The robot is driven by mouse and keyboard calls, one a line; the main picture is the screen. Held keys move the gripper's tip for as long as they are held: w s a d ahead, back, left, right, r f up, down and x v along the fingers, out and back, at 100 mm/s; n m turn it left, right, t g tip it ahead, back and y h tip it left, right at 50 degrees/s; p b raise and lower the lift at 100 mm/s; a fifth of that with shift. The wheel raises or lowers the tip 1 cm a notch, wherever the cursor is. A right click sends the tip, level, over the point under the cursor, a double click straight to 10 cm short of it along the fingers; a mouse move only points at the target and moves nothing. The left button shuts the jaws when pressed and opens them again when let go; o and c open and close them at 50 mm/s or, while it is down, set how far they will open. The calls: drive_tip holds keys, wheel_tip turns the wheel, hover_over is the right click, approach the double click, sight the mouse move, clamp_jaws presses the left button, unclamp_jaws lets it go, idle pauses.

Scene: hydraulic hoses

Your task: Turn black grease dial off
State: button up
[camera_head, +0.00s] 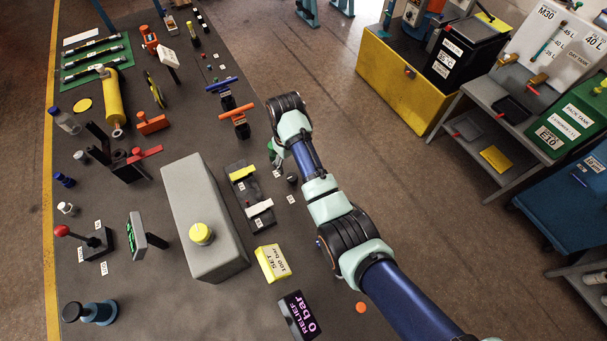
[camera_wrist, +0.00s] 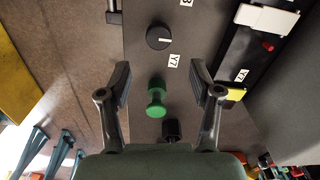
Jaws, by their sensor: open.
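A black round dial (camera_wrist: 158,37) with a pale pointer line lies ahead of my gripper (camera_wrist: 161,78) in the wrist view, beyond the fingertips. The fingers are spread and empty. A green knob (camera_wrist: 156,98) stands between and below the fingers, apart from both. In the head view the black dial (camera_head: 292,179) sits on the dark bench, just below my gripper (camera_head: 277,160). The fingertips are small and partly hidden there.
A strip with a yellow block (camera_head: 242,173) and a white block (camera_head: 259,208) lies to the left of the dial. A grey box (camera_head: 205,220) stands further left. A black display (camera_head: 299,315) reads 0 bar. Floor lies beyond the bench's right edge.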

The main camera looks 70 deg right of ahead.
sight(292, 177)
drive_tip(key=shift+s+d+f, duration=0.2)
drive_tip(key=shift+s+d, duration=0.05)
drive_tip(key=shift+s, duration=0.1)
drive_tip(key=shift+a, duration=0.15)
wheel_tip(292, 177, down, 8)
drive_tip(key=shift+w+a+r+b, duration=0.1)
drive_tip(key=shift+r+b, duration=0.05)
drive_tip(key=shift+b, duration=0.6)
drive_tip(key=c, duration=1.1)
drive_tip(key=shift+c, duration=0.2)
drive_tip(key=shift+m+p, duration=0.3)
drive_tip(key=shift+m, duration=0.1)
drive_tip(key=m+p, duration=0.1)
drive_tip(key=m, duration=0.1)
drive_tip(key=shift+r+m+p, duration=0.15)
drive_tip(key=shift+m+p, duration=0.15)
drive_tip(key=shift+m, duration=0.1)
drive_tip(key=m+p, duration=0.1)
drive_tip(key=m, duration=0.4)
drive_tip(key=shift+m, duration=0.3)
